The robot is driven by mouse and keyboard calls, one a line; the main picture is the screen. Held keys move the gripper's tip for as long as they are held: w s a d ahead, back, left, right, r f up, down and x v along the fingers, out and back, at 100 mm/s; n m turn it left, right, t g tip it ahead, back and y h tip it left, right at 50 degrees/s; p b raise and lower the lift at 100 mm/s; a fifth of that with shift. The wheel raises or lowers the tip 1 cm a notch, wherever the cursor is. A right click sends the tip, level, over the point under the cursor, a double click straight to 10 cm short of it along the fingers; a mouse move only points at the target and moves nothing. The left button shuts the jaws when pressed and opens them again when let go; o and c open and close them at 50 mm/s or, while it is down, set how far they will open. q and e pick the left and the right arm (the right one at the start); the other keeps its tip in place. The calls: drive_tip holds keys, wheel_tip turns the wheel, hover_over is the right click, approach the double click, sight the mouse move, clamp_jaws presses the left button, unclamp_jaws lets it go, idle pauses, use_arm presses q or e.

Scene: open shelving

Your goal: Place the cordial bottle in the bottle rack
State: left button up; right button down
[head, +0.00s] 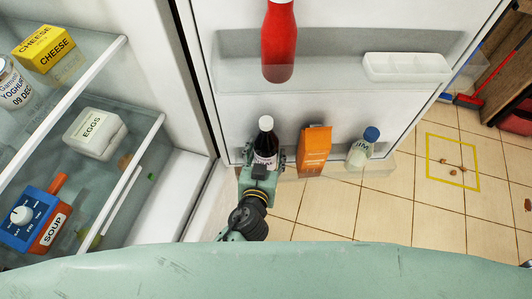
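A dark bottle with a white cap and a pale label (266,142), which looks like the cordial bottle, stands nearly upright at the left end of the low rack on the open fridge door (340,172). My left gripper (264,160) is at the bottle's lower part, with a finger on each side of it. I cannot tell whether the fingers press on the bottle or only surround it. The gripper hides the bottle's base, so its contact with the rack floor is not visible. My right gripper is not in view.
An orange carton (314,151) and a milk bottle with a blue cap (362,148) stand right of the dark bottle. A red bottle (279,42) and a white egg tray (406,67) are on the upper door shelf. Fridge shelves at left hold cheese (44,48), eggs (95,134) and soup (50,230).

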use_arm(q)
drive_tip(key=shift+o, duration=0.7)
drive_tip(key=shift+r, duration=0.15)
drive_tip(key=b+v, duration=0.2)
drive_tip(key=v, duration=1)
